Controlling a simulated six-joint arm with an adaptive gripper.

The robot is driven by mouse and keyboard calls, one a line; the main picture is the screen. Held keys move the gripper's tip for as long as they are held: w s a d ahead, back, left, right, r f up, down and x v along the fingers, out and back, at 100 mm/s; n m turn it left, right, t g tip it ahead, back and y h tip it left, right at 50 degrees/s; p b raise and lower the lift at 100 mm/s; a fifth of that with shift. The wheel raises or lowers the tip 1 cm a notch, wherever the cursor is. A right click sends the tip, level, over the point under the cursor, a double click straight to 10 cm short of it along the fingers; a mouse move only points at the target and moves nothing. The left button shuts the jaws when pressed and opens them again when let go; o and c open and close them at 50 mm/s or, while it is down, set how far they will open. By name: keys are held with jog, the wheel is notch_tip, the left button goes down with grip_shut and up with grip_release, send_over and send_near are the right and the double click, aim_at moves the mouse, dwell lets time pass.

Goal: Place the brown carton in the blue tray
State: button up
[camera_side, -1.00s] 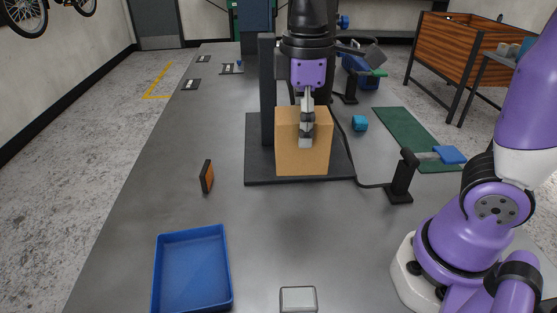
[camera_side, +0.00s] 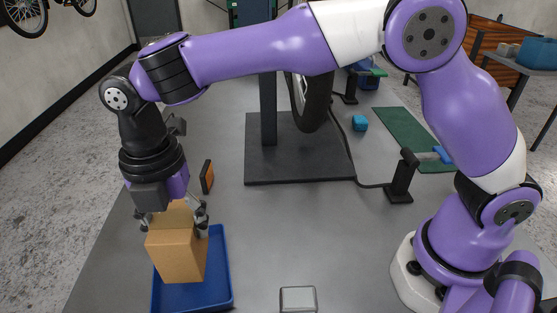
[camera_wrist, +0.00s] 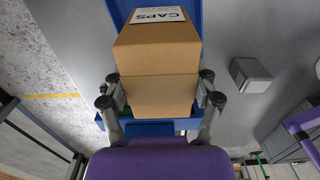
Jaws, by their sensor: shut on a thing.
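The brown carton (camera_side: 178,258) is in my gripper (camera_side: 176,222), whose fingers are shut on its two sides near the top. It appears over the blue tray (camera_side: 222,262) in the side view; whether its base touches the tray floor I cannot tell. In the wrist view the carton (camera_wrist: 158,55) sits between my fingertips (camera_wrist: 160,92), with blue tray surface (camera_wrist: 212,10) showing around it. A white label reading "CAPS" (camera_wrist: 158,15) shows at the carton's far edge. The carton hides much of the tray's inside.
A small orange-and-black block (camera_side: 207,177) stands just behind the tray. A light grey box (camera_side: 298,299) lies to its right. A dark stand base (camera_side: 290,160) with a wheel (camera_side: 312,100) is further back, near a blue cube (camera_side: 360,123).

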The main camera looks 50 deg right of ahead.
jog(key=shift+f, duration=2)
jog(key=shift+f, duration=0.15)
jog(key=o, duration=1.3)
jog(key=shift+o, duration=0.2)
